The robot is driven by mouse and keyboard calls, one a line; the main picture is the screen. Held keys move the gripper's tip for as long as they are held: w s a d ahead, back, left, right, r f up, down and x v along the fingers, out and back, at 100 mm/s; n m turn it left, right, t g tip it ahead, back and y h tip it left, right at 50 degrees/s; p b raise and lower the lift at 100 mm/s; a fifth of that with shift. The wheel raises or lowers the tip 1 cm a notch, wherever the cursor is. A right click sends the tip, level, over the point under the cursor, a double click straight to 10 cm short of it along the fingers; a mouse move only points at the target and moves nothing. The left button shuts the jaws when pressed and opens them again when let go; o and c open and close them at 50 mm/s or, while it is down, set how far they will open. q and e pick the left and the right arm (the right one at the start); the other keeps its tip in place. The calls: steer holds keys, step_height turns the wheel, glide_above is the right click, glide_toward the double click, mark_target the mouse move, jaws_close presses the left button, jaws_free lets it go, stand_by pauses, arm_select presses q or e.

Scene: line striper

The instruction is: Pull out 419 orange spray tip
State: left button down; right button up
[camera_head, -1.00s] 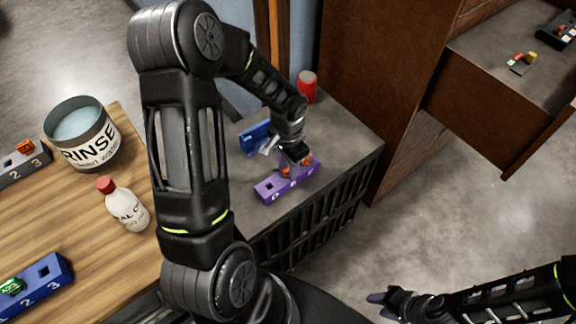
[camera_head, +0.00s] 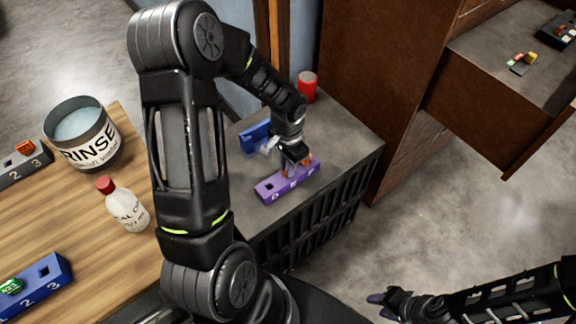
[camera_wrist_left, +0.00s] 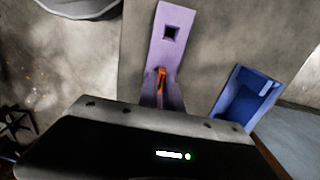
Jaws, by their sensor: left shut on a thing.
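The purple holder block (camera_head: 270,190) lies on the grey cabinet top, marked with white letters and with an empty square hole at one end. My left gripper (camera_head: 294,172) is over its middle and far part. In the left wrist view an orange spray tip (camera_wrist_left: 161,84) shows at the purple holder (camera_wrist_left: 175,18), just past the gripper body; its number cannot be read. The left gripper is shut on this tip. Whether the tip is clear of its hole is hidden. My right gripper (camera_head: 385,299) is low at the right, away from the holder, its jaw opening unclear.
A blue holder (camera_head: 254,137) and a red can (camera_head: 307,87) stand behind the purple holder. On the wooden table are a rinse tub (camera_head: 102,150), a red-capped bottle (camera_head: 130,208), a blue block (camera_head: 50,273) and a grey block (camera_head: 37,160).

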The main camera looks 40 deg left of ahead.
arm_select(q)
steer(key=shift+r+p, duration=0.45)
steer(key=shift+r, duration=0.25)
stand_by(0.4)
steer(key=shift+r+p, duration=1.8)
steer(key=shift+r, duration=0.65)
